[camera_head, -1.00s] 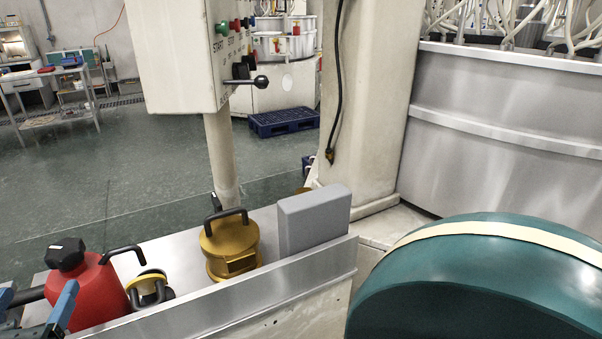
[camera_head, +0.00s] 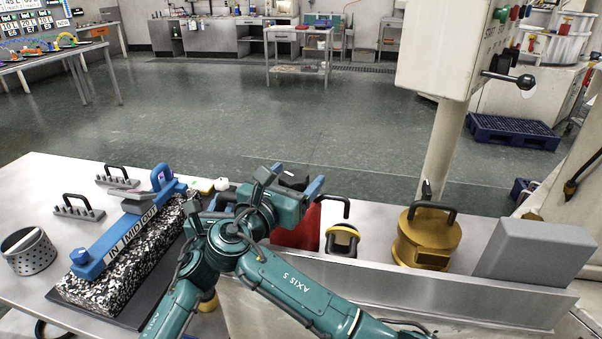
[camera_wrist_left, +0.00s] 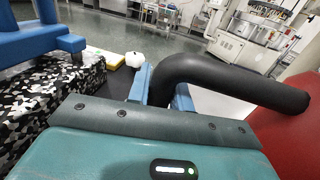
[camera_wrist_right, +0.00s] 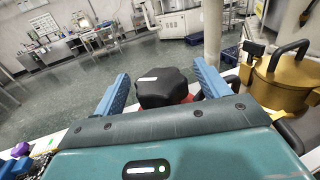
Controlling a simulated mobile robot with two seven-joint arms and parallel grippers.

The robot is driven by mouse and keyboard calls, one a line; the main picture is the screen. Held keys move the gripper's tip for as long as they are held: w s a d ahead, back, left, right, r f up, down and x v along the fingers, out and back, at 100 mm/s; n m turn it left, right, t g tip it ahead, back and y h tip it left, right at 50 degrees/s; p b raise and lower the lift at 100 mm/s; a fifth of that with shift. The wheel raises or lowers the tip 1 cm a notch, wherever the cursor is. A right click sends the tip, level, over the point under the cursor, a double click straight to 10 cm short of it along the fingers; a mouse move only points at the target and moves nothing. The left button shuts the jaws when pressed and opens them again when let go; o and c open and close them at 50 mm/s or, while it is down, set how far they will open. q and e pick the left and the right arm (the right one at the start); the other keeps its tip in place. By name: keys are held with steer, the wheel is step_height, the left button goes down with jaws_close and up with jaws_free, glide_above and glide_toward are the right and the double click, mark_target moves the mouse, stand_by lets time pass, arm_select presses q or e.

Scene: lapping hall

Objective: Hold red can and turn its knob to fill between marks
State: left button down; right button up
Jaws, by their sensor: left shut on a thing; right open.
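The red can (camera_head: 297,228) stands on the metal ledge, mostly hidden behind my arms in the head view. Its red side also shows at the right of the left wrist view (camera_wrist_left: 296,130). Its black lobed knob (camera_wrist_right: 166,87) is on top. My right gripper (camera_wrist_right: 160,72) is open, with one blue finger on each side of the knob; contact is unclear. It also shows in the head view (camera_head: 295,180). My left gripper (camera_wrist_left: 163,86) is shut on the can's black side handle (camera_wrist_left: 225,72). I cannot make out fill marks on the can.
A yellow-black handled item (camera_head: 342,241), a brass handled pot (camera_head: 427,238) and a grey block (camera_head: 535,252) stand right of the can. A blue bar (camera_head: 125,240) lies on a speckled block (camera_head: 98,290) at left. A perforated cup (camera_head: 30,252) stands further left.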

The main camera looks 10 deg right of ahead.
steer(key=shift+x, duration=1.05)
steer(key=c, duration=1)
steer(key=shift+s+d+m+g+h, duration=0.1)
steer(key=shift+s+m+g+h, duration=0.05)
steer(key=shift+m+g+h, duration=1.1)
steer(key=shift+s+d+m+g+h, duration=0.1)
steer(key=shift+s+m+g+h, duration=0.05)
steer(key=shift+m+g+h, duration=1.05)
steer(key=shift+n, duration=0.25)
steer(key=o, duration=1)
